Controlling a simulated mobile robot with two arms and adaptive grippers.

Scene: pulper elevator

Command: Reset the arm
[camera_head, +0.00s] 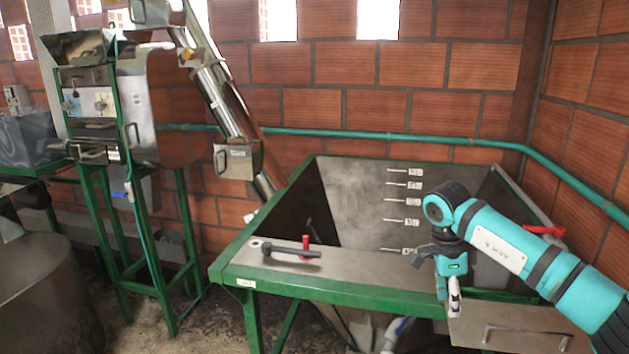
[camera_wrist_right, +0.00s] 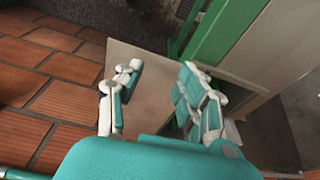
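My right arm, in teal, comes in from the right in the head view. Its gripper (camera_head: 453,302) points down at the front right of the green-framed metal tank (camera_head: 330,283), near a metal panel with a bar handle (camera_head: 520,325). In the right wrist view the two fingers of this gripper (camera_wrist_right: 160,95) stand apart with a clear gap. A beige flat surface (camera_wrist_right: 150,75) shows beyond the gap, and nothing is visibly held. I cannot tell whether a finger touches the panel. My left gripper is out of view.
A black lever with a red part (camera_head: 305,250) lies on the tank's front ledge. A red handle (camera_head: 543,231) is at the tank's right side. An inclined metal tube (camera_head: 215,90) and a machine on green legs (camera_head: 105,105) stand left. Brick walls close the back and right.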

